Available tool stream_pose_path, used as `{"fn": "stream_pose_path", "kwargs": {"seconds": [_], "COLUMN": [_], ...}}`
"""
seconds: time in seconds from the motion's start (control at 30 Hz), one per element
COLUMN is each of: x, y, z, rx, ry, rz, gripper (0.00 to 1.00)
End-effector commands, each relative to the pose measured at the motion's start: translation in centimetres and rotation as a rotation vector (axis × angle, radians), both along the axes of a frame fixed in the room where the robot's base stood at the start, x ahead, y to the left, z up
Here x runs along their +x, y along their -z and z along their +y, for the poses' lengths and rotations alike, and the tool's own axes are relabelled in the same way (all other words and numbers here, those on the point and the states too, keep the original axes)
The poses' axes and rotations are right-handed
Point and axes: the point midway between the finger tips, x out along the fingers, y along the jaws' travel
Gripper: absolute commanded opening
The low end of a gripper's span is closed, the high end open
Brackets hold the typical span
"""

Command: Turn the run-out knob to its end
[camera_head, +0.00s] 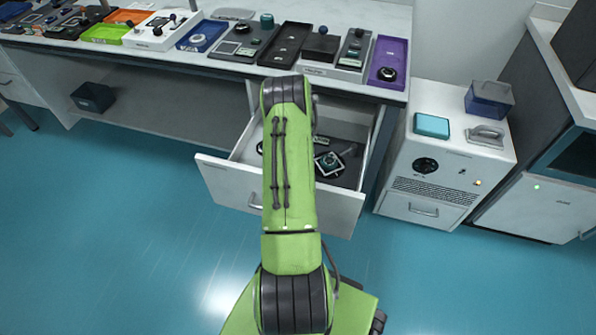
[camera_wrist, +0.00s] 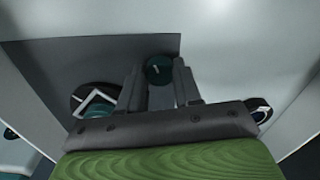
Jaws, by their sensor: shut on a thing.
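A dark green round knob (camera_wrist: 158,67) with a small pale mark on its top, which I take for the run-out knob, sits at the centre of the wrist view over a dark grey surface. My gripper (camera_wrist: 159,78) has one finger on each side of it and is shut on it. The knob's lower side is hidden between the fingers. In the camera_head view my own green arm reaches over the open drawer (camera_head: 212,178) and hides both the gripper and the knob.
A black round part with a pale square frame (camera_wrist: 97,101) lies left of my fingers, and another black round part (camera_wrist: 259,110) lies to the right. The drawer walls are close by. A bench (camera_head: 345,83) with several trays stands behind, and a white cabinet (camera_head: 455,150) at right.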

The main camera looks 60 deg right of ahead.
Motion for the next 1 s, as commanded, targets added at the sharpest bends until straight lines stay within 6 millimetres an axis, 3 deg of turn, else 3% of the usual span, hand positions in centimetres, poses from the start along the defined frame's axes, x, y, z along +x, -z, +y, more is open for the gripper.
{"fn": "stream_pose_path", "kwargs": {"seconds": [0.4,1.0], "x": [0.06,0.08], "y": [-0.05,-0.05], "z": [-0.05,-0.05], "rx": [-0.002,-0.002], "ry": [0.232,0.282], "rz": [-0.002,-0.001], "gripper": [0.03,0.03]}}
